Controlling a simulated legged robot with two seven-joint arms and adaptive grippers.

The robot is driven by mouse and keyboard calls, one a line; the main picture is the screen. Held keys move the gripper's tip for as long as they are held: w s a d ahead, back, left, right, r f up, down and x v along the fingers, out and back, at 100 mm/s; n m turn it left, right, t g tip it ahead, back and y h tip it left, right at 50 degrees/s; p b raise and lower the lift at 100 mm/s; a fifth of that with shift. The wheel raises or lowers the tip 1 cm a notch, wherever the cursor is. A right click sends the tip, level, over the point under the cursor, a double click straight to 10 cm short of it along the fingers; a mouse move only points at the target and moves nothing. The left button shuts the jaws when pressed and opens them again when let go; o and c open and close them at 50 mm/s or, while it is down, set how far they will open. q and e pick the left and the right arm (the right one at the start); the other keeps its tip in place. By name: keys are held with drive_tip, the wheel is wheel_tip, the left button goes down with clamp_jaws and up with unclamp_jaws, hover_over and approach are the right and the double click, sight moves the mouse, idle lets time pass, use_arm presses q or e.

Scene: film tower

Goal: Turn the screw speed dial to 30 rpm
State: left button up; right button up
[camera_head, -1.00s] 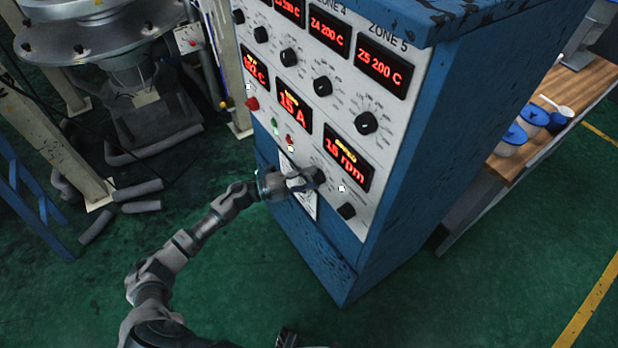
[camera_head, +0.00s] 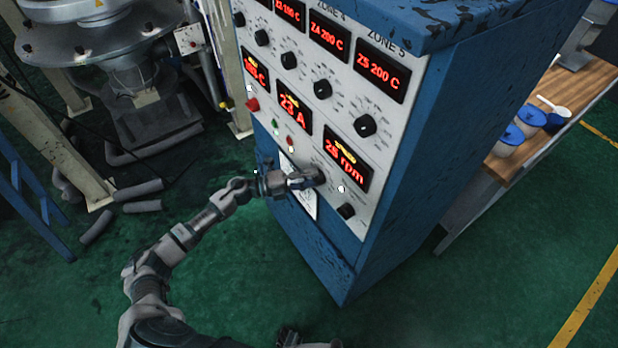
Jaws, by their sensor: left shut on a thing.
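The blue control cabinet has a pale front panel (camera_head: 385,155) with black dials and red displays. The speed display (camera_head: 348,160) reads about 25 rpm; its last digit is hard to be sure of. My left gripper (camera_head: 314,178) is shut on the dark screw speed dial just below and left of that display. The fingers hide most of the dial and its pointer. Another black dial (camera_head: 346,211) sits free to the lower right.
Zone dials, such as the Zone 5 dial (camera_head: 365,125), sit above. A red button (camera_head: 252,104) is on the panel's left. A wooden bench (camera_head: 545,130) with blue-lidded tubs stands right of the cabinet. Machinery (camera_head: 130,60) stands at the left. Green floor in front is free.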

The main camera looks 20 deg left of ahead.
use_arm(q)
drive_tip(key=o, duration=1.1)
drive_tip(key=shift+f, duration=0.15)
drive_tip(key=shift+o, duration=0.2)
drive_tip(key=v, duration=1.2)
drive_tip(key=shift+w+f, duration=0.1)
drive_tip(key=shift+w, duration=0.05)
